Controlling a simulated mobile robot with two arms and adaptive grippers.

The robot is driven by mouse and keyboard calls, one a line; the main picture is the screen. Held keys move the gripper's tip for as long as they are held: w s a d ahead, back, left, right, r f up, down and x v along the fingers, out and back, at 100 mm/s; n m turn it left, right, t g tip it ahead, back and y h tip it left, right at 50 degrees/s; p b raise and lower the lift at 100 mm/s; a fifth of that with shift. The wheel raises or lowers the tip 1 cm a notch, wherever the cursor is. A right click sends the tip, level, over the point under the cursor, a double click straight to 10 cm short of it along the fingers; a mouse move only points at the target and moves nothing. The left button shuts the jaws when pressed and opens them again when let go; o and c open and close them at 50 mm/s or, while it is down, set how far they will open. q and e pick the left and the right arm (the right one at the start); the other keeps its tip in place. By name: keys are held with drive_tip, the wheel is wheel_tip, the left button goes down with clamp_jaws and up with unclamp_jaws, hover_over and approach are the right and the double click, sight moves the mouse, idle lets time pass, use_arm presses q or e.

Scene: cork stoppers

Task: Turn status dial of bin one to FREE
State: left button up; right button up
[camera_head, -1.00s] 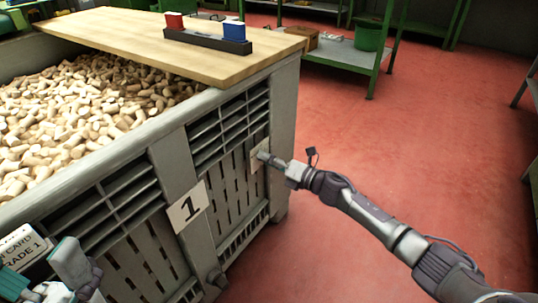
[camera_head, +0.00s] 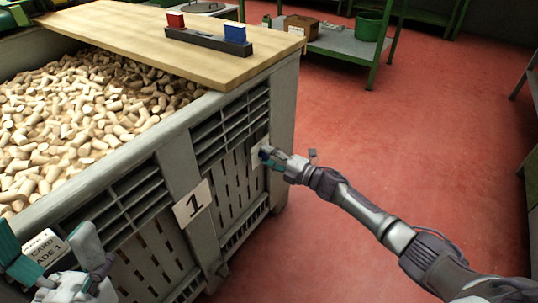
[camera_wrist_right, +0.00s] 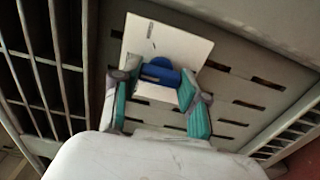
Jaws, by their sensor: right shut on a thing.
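Bin one is the large grey crate (camera_head: 182,158) full of corks, with a white label marked 1 (camera_head: 192,203) on its side. Its status dial has a white plate (camera_wrist_right: 190,42), partly hidden in the head view, and a blue knob (camera_wrist_right: 160,70). My right gripper (camera_head: 266,153) is at the plate, its fingers (camera_wrist_right: 158,95) shut on the knob from both sides. The dial's markings are not readable.
A wooden board (camera_head: 150,40) lies across the bin's far part, carrying a dark holder (camera_head: 207,41) with a red and a blue block. A green-framed shelf (camera_head: 345,45) stands behind. The red floor (camera_head: 430,150) right of the bin is clear.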

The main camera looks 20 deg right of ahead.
idle(0.4)
drive_tip(key=o, duration=1.1)
drive_tip(key=shift+o, duration=0.2)
drive_tip(key=v, duration=1.2)
drive_tip(key=shift+d+f, duration=0.1)
drive_tip(key=shift+d, duration=0.05)
